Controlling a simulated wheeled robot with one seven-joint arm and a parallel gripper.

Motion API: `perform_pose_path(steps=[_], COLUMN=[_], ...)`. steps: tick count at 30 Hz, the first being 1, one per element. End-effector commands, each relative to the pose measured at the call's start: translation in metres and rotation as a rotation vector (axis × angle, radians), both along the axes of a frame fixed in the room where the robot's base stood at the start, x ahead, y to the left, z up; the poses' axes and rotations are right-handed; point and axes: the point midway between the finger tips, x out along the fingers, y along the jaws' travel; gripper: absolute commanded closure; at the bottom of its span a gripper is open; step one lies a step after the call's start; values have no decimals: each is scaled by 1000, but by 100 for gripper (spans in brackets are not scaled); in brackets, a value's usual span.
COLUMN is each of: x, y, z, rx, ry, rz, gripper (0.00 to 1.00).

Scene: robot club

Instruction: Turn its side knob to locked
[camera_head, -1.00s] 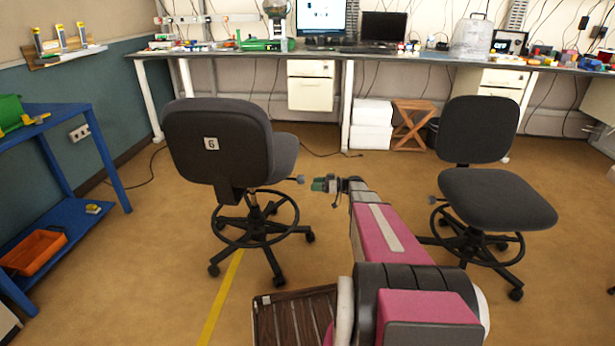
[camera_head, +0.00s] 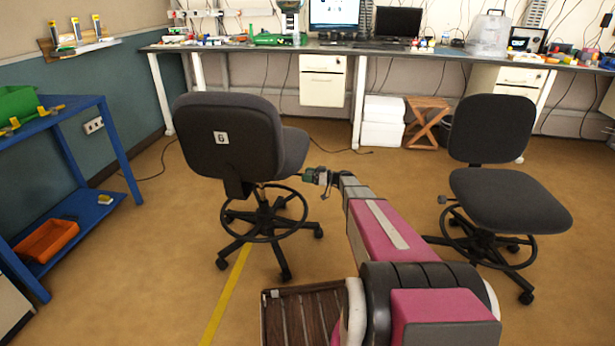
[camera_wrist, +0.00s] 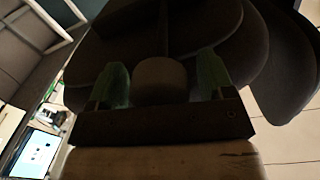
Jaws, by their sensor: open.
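The grey office chair on the left (camera_head: 222,150) carries a white label that I read as G or 6, and stands with its backrest towards me. Its side knob sits under the right side of the seat. In the wrist view the round grey knob (camera_wrist: 160,84) lies between the two green fingertips of my gripper (camera_wrist: 162,76). Some space shows between the knob and each finger. In the head view my gripper (camera_head: 310,176) is at the chair's right side and hides the knob. My gripper is open. I see no locked mark on the knob.
A second grey chair (camera_head: 508,195) stands to the right, with a knob of its own (camera_head: 443,200). A long workbench (camera_head: 440,55) runs along the back wall. A blue trolley (camera_head: 112,150) stands at the left. The floor between the chairs is partly clear.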

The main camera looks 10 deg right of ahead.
Motion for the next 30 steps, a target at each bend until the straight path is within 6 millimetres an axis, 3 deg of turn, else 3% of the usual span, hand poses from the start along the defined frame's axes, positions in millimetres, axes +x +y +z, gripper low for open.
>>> perform_pose_path(steps=[10,14,15,30], x=[1,1,1,1], y=[3,3,3,2], z=[0,0,0,0], rx=[0,0,0,34], ry=[0,0,0,108], rz=[0,0,0,-1], gripper=[28,71,74,74])
